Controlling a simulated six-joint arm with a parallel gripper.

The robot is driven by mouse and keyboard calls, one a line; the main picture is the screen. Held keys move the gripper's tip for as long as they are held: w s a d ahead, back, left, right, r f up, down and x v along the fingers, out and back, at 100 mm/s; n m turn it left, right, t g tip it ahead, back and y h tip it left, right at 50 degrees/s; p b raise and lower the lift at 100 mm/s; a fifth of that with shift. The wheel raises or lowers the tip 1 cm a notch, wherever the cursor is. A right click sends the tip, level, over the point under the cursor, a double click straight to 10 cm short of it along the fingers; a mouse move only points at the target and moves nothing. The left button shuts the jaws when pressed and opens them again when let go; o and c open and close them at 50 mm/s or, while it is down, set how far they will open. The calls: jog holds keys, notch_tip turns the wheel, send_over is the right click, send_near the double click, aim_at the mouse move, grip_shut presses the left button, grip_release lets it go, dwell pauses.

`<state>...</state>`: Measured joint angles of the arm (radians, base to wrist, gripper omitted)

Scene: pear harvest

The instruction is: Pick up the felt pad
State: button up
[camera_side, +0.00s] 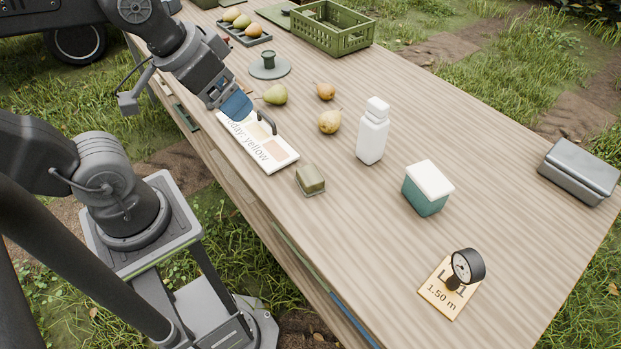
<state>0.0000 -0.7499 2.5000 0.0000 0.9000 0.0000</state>
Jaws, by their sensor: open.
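A small block with an olive top and greyish sides (310,180) lies on the table, just right of the card's lower end; it looks like the felt pad, though I cannot be sure. My gripper (254,116) is open above the upper part of the white card, up and left of the block and apart from it. A blue piece shows at the gripper's end, and a dark curved piece is beside it. I see nothing clearly held between the jaws.
The card (281,162) reads "yellow". Loose pears (329,121), a white bottle (372,135) and a teal box with white lid (427,191) stand nearby.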

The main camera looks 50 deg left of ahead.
jog(key=m+g+y, duration=0.2)
jog(key=m+g, duration=0.3)
jog(key=m, duration=1.6)
send_over(310, 174)
jog(key=d, duration=0.2)
notch_tip(310, 174, down, 18)
jog(key=f, duration=0.4)
jog(key=a+f, duration=0.1)
jog(key=f, duration=0.4)
jog(key=a+f, duration=0.1)
jog(key=f, duration=0.3)
jog(key=shift+f, duration=0.15)
jog(key=shift+c, duration=0.4)
jog(key=c, duration=0.9)
